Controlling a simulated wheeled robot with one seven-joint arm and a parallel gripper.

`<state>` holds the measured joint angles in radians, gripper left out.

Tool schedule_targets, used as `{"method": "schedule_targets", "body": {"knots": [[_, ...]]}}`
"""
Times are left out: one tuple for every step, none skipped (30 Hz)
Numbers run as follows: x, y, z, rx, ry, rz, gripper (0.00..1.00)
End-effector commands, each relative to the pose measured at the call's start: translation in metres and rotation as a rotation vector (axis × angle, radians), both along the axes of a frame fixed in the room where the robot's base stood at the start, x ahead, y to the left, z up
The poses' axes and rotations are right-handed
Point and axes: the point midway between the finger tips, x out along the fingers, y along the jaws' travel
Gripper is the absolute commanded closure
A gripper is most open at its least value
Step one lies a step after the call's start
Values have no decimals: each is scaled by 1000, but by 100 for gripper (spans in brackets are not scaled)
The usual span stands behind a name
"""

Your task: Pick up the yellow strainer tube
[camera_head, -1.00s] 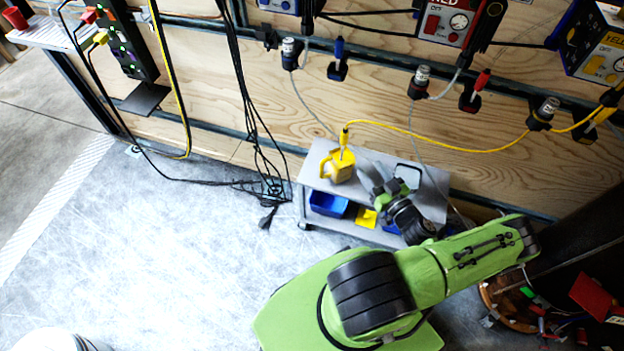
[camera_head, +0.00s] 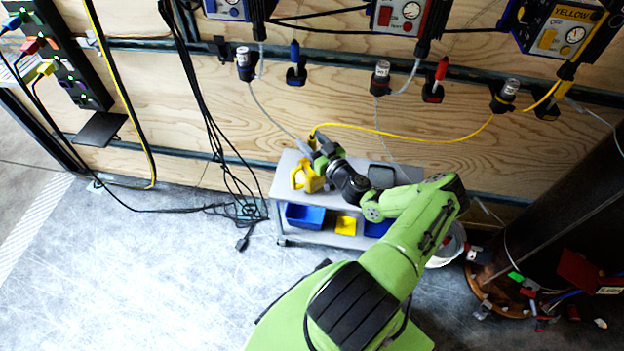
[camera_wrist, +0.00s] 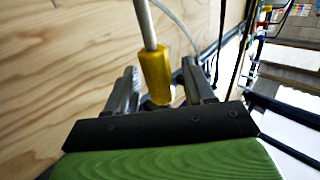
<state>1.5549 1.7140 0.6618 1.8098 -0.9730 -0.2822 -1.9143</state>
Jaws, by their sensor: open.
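The yellow strainer tube (camera_wrist: 155,72) shows in the wrist view as a yellow cylinder on a thin grey rod. It lies between the two fingers of my gripper (camera_wrist: 160,68), which is open, with a visible gap on the right finger's side; contact on the left is unclear. In the head view my gripper (camera_head: 322,148) is over the yellow jug (camera_head: 308,180) on the grey cart and hides most of the tube. A yellow hose (camera_head: 400,136) runs from there to the right.
The grey cart (camera_head: 285,178) stands against the plywood wall, with a blue bin (camera_head: 305,215) and a yellow bin (camera_head: 346,225) on its lower shelf. Black cables (camera_head: 215,140) hang left of the cart. A dark round column (camera_head: 560,200) stands at right.

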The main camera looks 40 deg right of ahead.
Motion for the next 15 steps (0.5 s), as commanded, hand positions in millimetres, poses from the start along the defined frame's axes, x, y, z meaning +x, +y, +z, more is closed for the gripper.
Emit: {"method": "schedule_targets", "body": {"knots": [[0, 0, 0, 0, 1, -1, 47], [0, 0, 0, 0, 1, -1, 47], [0, 0, 1, 0, 1, 0, 47], [0, 0, 1, 0, 1, 0, 47], [0, 0, 1, 0, 1, 0, 50], [0, 0, 1, 0, 1, 0, 56], [-1, 0, 1, 0, 1, 0, 61], [-1, 0, 1, 0, 1, 0, 65], [-1, 0, 1, 0, 1, 0, 71], [-1, 0, 1, 0, 1, 0, 76], [-1, 0, 1, 0, 1, 0, 81], [-1, 0, 1, 0, 1, 0, 87], [-1, 0, 1, 0, 1, 0, 91], [-1, 0, 0, 0, 1, 0, 96], [-1, 0, 0, 0, 1, 0, 100]]}}
